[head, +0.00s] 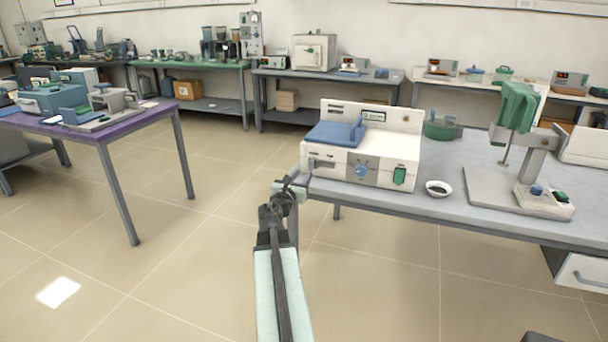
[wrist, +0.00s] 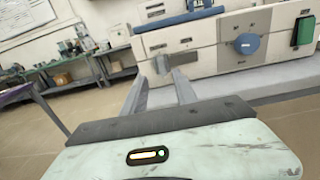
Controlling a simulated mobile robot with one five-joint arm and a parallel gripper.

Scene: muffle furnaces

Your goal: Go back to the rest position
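My gripper (head: 290,187) is at the left front corner of a white bench device (head: 382,148), just off the table's left edge. In the wrist view my gripper (wrist: 160,92) shows two grey fingers spread apart with nothing between them. The device has a blue lid part (head: 335,132), a blue knob (head: 361,172) and a green switch (head: 399,176). In the wrist view the device's front (wrist: 220,45) stands beyond the fingertips, with a small grey latch (wrist: 180,58) near its left end. Whether a fingertip touches the device cannot be told.
A small white bowl (head: 438,188) with dark contents and a green-headed press (head: 517,108) stand on the grey table (head: 450,215). A purple-topped table (head: 150,118) with equipment is at the left. Benches line the back wall. The tiled floor (head: 190,245) between is clear.

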